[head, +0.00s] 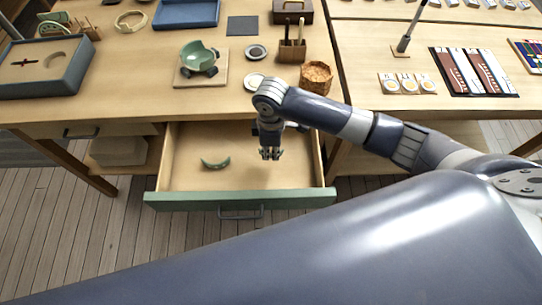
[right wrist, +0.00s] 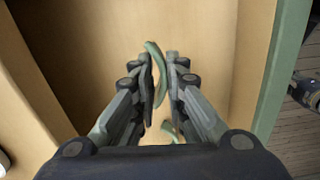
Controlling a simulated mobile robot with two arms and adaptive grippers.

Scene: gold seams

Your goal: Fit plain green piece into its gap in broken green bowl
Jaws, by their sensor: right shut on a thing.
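The broken green bowl (head: 198,58) rests among small dark supports on a wooden board (head: 188,83) on the table, with a gap in its wall. My right gripper (head: 270,154) is down inside the open drawer, in front of the table. In the right wrist view its fingers (right wrist: 160,80) are shut on a curved plain green piece (right wrist: 152,48). In the head view the fingers mostly hide this piece. Another curved green piece (head: 215,163) lies on the drawer floor, left of the gripper. Part of it shows low in the right wrist view (right wrist: 170,130). My left gripper is not in view.
The drawer (head: 185,198) has a green front and wooden side walls around my gripper. On the table stand a blue-grey tray (head: 187,14), a grey case (head: 75,75), a tool holder (head: 292,52), a woven basket (head: 316,77) and small round dishes (head: 255,80).

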